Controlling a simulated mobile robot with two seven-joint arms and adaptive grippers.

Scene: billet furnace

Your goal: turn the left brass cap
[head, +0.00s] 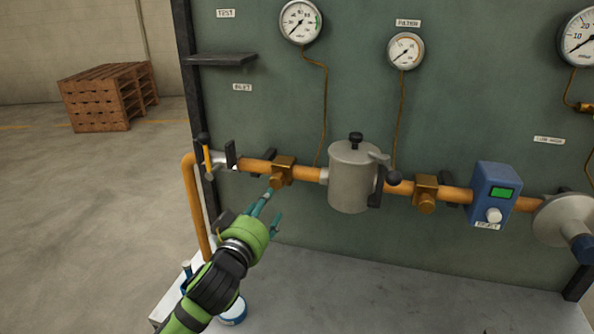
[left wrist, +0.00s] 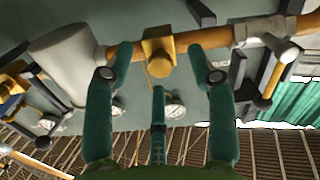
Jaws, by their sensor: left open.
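The left brass cap (head: 277,182) sits on the front of a brass block on the copper pipe, left of the grey filter canister. In the left wrist view the brass block with its cap (left wrist: 159,64) shows at the top centre, between my spread fingertips in the picture. My left gripper (head: 272,207) is open and empty, just below and in front of the cap. Its teal fingers also show in the left wrist view (left wrist: 158,60). I cannot tell whether any finger touches the cap. My right gripper is not in view.
The grey canister (head: 352,180) with a black knob stands close right of the cap. A second brass fitting (head: 426,195) and a blue box (head: 494,190) follow along the pipe. A yellow-handled valve (head: 207,158) is at the left.

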